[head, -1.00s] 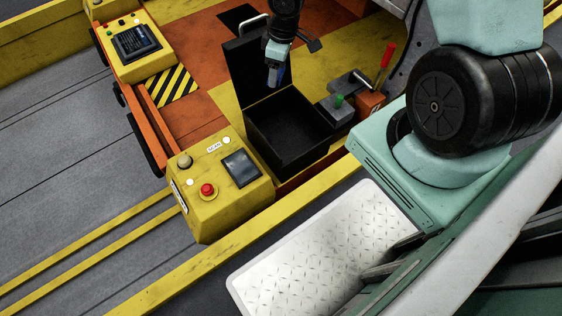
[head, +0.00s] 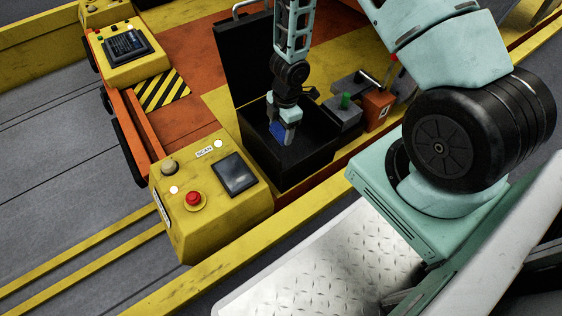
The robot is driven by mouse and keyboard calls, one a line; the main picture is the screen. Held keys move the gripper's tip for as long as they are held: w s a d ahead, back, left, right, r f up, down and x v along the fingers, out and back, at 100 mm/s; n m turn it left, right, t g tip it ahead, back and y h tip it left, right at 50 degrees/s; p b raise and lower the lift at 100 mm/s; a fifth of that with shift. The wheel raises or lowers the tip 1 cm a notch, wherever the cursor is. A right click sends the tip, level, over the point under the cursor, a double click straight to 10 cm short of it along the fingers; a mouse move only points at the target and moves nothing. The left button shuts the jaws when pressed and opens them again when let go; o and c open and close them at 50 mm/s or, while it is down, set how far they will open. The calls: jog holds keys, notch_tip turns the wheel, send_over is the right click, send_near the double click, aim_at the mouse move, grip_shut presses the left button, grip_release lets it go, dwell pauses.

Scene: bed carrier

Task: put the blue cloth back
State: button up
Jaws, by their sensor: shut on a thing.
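My gripper (head: 284,138) is shut on the blue cloth (head: 276,131), of which a small part shows at the fingers. The gripper points down inside the opening of the black box (head: 300,172), below the level of its raised lid. The black box stands open, its lid (head: 241,64) upright at the back left. The box floor is mostly hidden by the gripper and walls, so I cannot tell whether the cloth touches it.
A yellow console (head: 215,205) with a red button and screen stands left of the box. Right of it are a grey unit with a green knob (head: 346,101) and an orange block with a red lever (head: 379,107). A yellow rail (head: 225,268) runs in front.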

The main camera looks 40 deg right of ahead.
aim_at(281, 154)
jog(key=shift+s+f+n+b, duration=0.2)
jog(key=shift+f+b, duration=0.1)
jog(key=shift+f, duration=0.35)
jog(key=shift+s+f+n+b, duration=0.1)
jog(key=shift+f+n+b, duration=0.15)
jog(key=shift+f, duration=0.35)
notch_tip(281, 154, down, 10)
jog(key=b, duration=0.9)
jog(key=shift+r, duration=0.2)
jog(key=shift+f, duration=0.2)
jog(key=o, duration=0.9)
jog(key=shift+o, duration=0.2)
jog(key=shift+r, duration=0.1)
